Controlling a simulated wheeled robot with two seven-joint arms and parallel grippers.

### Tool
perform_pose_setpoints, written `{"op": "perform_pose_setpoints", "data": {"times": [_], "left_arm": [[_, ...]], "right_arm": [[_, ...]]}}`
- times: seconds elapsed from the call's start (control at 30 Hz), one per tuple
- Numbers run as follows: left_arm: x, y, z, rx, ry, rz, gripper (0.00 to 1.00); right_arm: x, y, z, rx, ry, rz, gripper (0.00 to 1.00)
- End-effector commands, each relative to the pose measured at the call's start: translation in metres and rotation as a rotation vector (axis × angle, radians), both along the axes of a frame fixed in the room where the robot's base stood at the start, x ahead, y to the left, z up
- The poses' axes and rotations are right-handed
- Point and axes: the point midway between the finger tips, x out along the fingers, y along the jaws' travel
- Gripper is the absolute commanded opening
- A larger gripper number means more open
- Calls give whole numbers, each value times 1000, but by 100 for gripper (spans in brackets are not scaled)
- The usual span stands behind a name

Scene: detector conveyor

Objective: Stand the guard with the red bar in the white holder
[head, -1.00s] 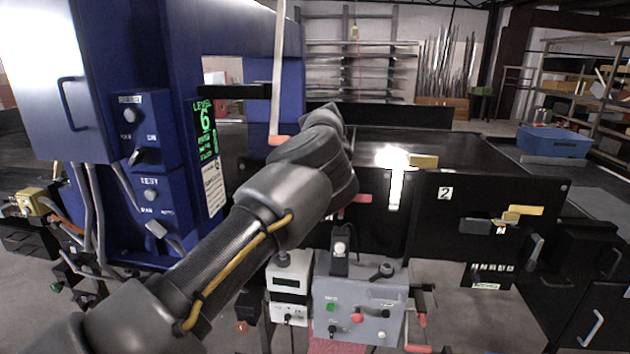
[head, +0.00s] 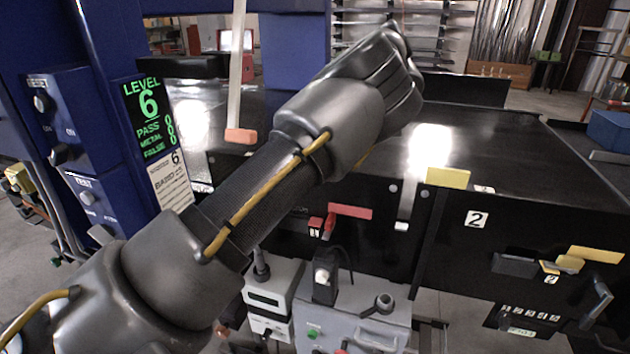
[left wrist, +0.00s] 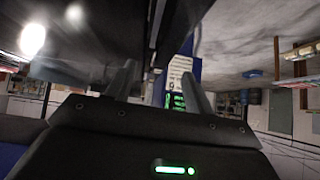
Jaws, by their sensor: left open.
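A red bar (head: 350,212) stands out from the black conveyor side, beside a smaller red block (head: 315,226). Whether it belongs to the guard is unclear, as my left arm covers part of that area. A small white piece (head: 402,226) is on the panel to its right; I cannot tell if it is the holder. My left gripper (left wrist: 160,78) is open, its two fingers apart with nothing visible between them. In the head view my left arm reaches over the conveyor and its fingers are hidden. My right gripper is not in view.
A pale strip with an orange end (head: 240,136) hangs left of my arm. A grey control box (head: 350,318) is below. The black conveyor top (head: 490,135) is clear.

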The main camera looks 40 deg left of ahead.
Motion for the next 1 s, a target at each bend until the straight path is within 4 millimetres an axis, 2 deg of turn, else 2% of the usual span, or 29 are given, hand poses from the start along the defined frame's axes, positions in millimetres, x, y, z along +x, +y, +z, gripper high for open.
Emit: {"op": "perform_pose_setpoints", "data": {"times": [0.2, 0.57, 0.67, 0.87, 1.0], "left_arm": [[-7, 2, 2, 2, -7, 3, 53], [-12, 32, -37, 3, 3, 1, 53], [-13, 36, -40, 3, 2, 1, 53], [-14, 38, -41, 2, 0, 2, 53], [-18, 47, -53, 4, 3, 4, 53]], "right_arm": [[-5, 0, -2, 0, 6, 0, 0], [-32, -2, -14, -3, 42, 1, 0], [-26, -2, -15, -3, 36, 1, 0], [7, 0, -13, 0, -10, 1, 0], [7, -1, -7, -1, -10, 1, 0]]}}
